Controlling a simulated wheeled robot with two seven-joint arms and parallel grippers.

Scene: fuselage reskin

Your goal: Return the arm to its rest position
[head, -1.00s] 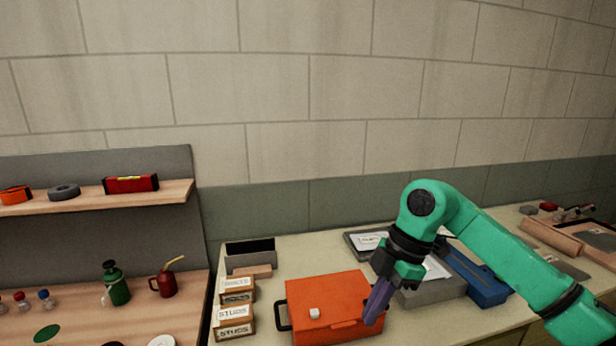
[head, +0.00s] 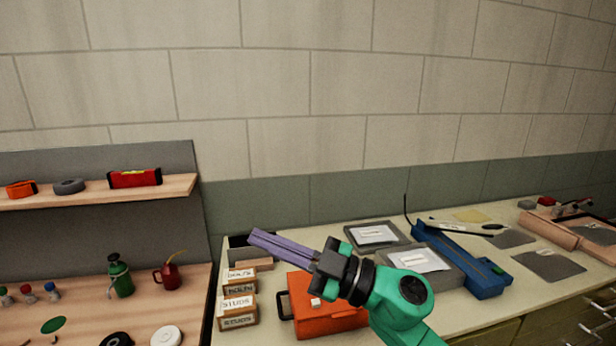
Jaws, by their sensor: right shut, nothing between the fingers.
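My right gripper (head: 252,236) is shut and empty. Its purple fingers lie together and point to the upper left, above the bench near the grey bin. My green right arm (head: 390,305) comes up from the bottom of the head view, passing in front of the orange toolbox (head: 327,322), and hides part of it. My left gripper is not in view.
Boxes labelled studs (head: 237,308) stand left of the toolbox. Grey cases (head: 428,262) and a blue tool (head: 480,274) lie to the right. A shelf unit (head: 90,197) stands at left with an oil can (head: 168,276).

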